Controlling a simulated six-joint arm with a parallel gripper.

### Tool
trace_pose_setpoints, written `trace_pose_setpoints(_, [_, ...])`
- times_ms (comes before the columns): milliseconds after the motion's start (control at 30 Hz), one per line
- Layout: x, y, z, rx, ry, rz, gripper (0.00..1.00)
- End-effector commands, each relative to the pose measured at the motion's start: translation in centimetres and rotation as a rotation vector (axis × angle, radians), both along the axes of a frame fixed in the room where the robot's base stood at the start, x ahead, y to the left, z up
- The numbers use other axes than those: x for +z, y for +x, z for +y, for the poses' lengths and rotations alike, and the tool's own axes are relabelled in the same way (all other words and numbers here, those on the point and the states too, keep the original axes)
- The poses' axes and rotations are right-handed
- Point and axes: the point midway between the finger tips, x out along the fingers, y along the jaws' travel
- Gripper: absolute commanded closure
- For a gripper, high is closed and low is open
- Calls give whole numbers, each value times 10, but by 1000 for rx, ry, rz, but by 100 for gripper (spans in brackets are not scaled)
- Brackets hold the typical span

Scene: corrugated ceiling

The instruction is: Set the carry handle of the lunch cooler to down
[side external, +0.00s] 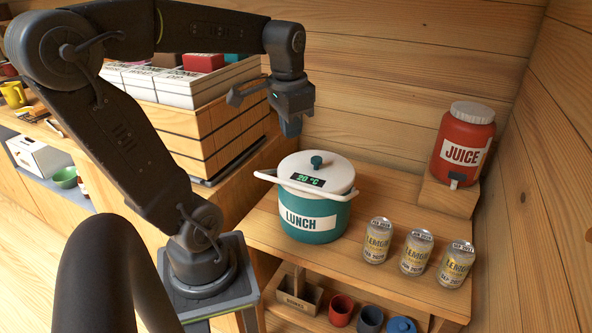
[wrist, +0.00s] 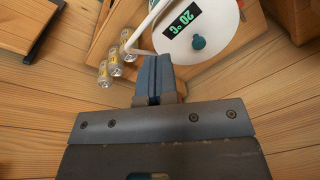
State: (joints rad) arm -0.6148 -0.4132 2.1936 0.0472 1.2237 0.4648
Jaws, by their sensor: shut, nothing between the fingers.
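The lunch cooler (side external: 311,226) is a teal tub with a white lid (side external: 322,166), a teal knob and a green "20 °C" display. It stands upright on the wooden counter. Its white carry handle (side external: 268,178) shows as a thin bar near lid height, jutting out past the left of the lid. In the wrist view the handle (wrist: 142,31) sticks out to the left of the lid (wrist: 222,22); its exact angle is hard to tell. My gripper (side external: 291,130) is shut and empty, above and behind the cooler, apart from it. Its fingers (wrist: 155,62) also show in the wrist view.
Several lemon cans (side external: 377,240) stand right of the cooler. A red juice dispenser (side external: 463,146) sits on a wooden block (side external: 446,196) at the back right. A slatted crate (side external: 205,132) with white boxes is at the left. Cups (side external: 341,310) and a caddy stand below the counter.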

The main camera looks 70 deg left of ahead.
Motion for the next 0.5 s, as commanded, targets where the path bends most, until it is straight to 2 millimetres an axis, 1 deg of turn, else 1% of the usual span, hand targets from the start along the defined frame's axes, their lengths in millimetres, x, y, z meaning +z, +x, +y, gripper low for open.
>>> trace_pose_setpoints(33, [0,4,4,125,-29,9,100])
trace_pose_setpoints(233, [3,16,16,672,-118,52,100])
trace_pose_setpoints(467, [3,31,32,1303,-154,133,100])
trace_pose_setpoints(500, [2,33,35,1414,-152,149,100])
